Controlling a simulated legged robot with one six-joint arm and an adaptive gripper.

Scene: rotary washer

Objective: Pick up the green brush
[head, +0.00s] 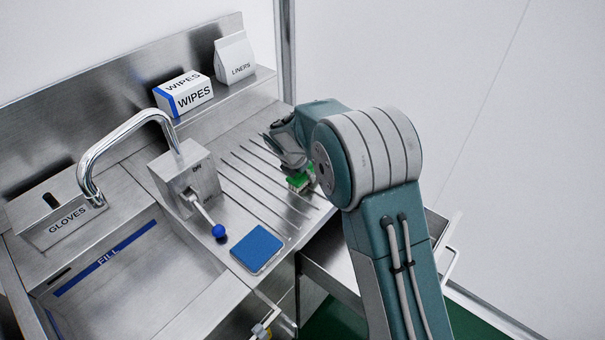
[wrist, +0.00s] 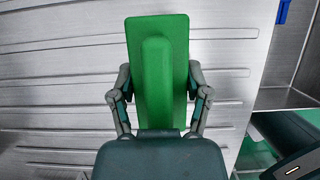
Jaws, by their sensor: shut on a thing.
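The green brush (wrist: 158,70) is upright in the wrist view, between the two fingers of my gripper (wrist: 159,95). The fingers touch its sides and are shut on it. In the head view the green brush (head: 299,181) shows as a small green patch with a pale underside, at the ribbed drainboard's right part. My gripper (head: 292,165) is over it, and my arm hides part of it. I cannot tell whether the brush touches the drainboard or is just above it.
The ribbed steel drainboard (head: 245,170) lies around the brush. A blue sponge-like block (head: 257,249), a faucet (head: 125,125) and a blue-knobbed lever (head: 218,231) are to the left. A wipes box (head: 185,97) and liners bag (head: 235,62) stand on the back ledge. An open drawer (head: 335,262) is below.

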